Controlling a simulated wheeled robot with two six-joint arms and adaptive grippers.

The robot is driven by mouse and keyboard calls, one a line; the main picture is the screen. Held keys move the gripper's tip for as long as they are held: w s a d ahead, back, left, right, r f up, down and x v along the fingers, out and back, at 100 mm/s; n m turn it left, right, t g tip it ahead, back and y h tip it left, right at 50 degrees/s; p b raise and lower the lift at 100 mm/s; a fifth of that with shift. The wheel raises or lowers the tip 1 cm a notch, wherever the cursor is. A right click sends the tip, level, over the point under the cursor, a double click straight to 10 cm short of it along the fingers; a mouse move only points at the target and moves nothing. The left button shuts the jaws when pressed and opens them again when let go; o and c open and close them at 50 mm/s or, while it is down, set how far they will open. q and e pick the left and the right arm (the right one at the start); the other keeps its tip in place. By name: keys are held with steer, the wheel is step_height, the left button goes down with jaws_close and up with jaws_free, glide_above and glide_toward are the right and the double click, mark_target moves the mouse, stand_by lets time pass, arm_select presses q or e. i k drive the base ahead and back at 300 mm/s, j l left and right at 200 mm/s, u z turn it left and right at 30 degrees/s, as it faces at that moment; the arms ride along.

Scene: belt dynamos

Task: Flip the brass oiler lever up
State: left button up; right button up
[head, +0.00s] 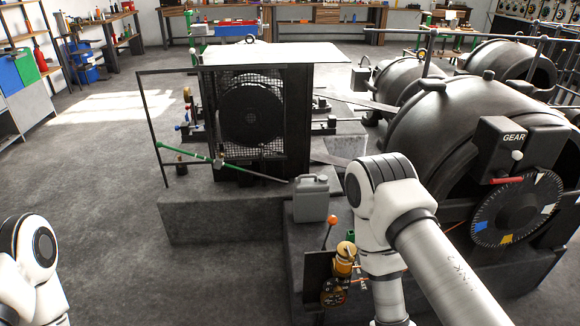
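A brass oiler (345,258), a small yellow cylinder, stands on the front of the grey plinth, left of my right arm. Round brass parts (334,292) sit below it on a dark plate. A lever with an orange knob (331,220) rises just behind and left of the oiler. I cannot make out the oiler's own small lever or its position. My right arm bends close beside the oiler, and its lower part leaves the bottom edge. My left arm shows only at the lower left corner. Neither gripper is in view.
A grey jerrycan (311,198) stands on the plinth behind the oiler. A caged machine (252,112) stands further back. Right are large dark dynamos (470,125), a GEAR box (506,143) with a red-handled lever, and a marked dial (515,210). Floor (110,215) at left is clear.

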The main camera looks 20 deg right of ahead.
mark_target(350, 259)
steer(key=z, duration=1)
steer(key=i+l, duration=0.2)
steer(key=l, duration=0.15)
steer(key=i+l, duration=0.2)
steer(key=l, duration=0.15)
steer(key=i+l+u, duration=0.1)
steer(key=i+l, duration=0.1)
steer(key=l, duration=0.1)
